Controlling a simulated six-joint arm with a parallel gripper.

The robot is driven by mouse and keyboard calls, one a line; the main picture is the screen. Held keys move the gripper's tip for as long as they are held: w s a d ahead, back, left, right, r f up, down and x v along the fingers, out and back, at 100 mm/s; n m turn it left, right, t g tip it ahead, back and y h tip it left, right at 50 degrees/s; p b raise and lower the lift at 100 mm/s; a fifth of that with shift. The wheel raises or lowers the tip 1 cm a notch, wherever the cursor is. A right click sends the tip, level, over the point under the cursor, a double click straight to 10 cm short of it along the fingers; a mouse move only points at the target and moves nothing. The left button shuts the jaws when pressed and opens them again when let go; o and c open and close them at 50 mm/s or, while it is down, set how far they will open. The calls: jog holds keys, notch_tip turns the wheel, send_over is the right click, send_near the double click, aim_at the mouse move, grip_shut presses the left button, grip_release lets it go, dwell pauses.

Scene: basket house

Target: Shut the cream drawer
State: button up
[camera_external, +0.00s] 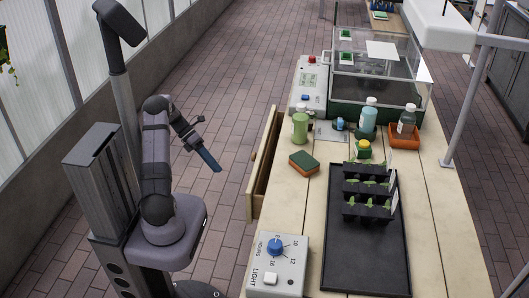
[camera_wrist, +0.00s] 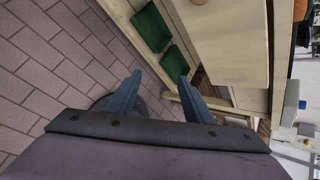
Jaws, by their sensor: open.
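The cream drawer (camera_external: 264,165) is pulled out from the left side of the wooden bench, with its front panel standing off from the bench edge. My gripper (camera_external: 210,161) is in the air to the left of the drawer, apart from it, over the brick floor. In the wrist view, my gripper (camera_wrist: 160,86) shows two blue fingers spread wide with nothing between them. A pale wooden panel with a round knob, which looks like the drawer front (camera_wrist: 228,45), is ahead at the upper right. The drawer's inside is mostly hidden.
The bench top (camera_external: 427,225) holds a black seedling tray (camera_external: 340,270), a light timer box (camera_external: 278,262), a sponge (camera_external: 304,162) and several bottles. Green objects (camera_wrist: 152,26) lie low beside the panel. The brick floor (camera_external: 235,80) left of the bench is clear.

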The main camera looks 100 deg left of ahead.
jog(key=w+a+r+m+t+y, duration=0.3)
jog(key=w+a+r+m+t, duration=0.1)
jog(key=m, duration=0.4)
notch_tip(320, 180, up, 2)
jog(key=shift+w+a+r+t, duration=0.15)
jog(key=shift+w+a+t, duration=0.35)
jog(key=shift+w, duration=0.75)
jog(key=shift+a, duration=0.1)
jog(key=x, duration=0.7)
jog(key=shift+b, duration=0.35)
jog(key=shift+w, duration=0.15)
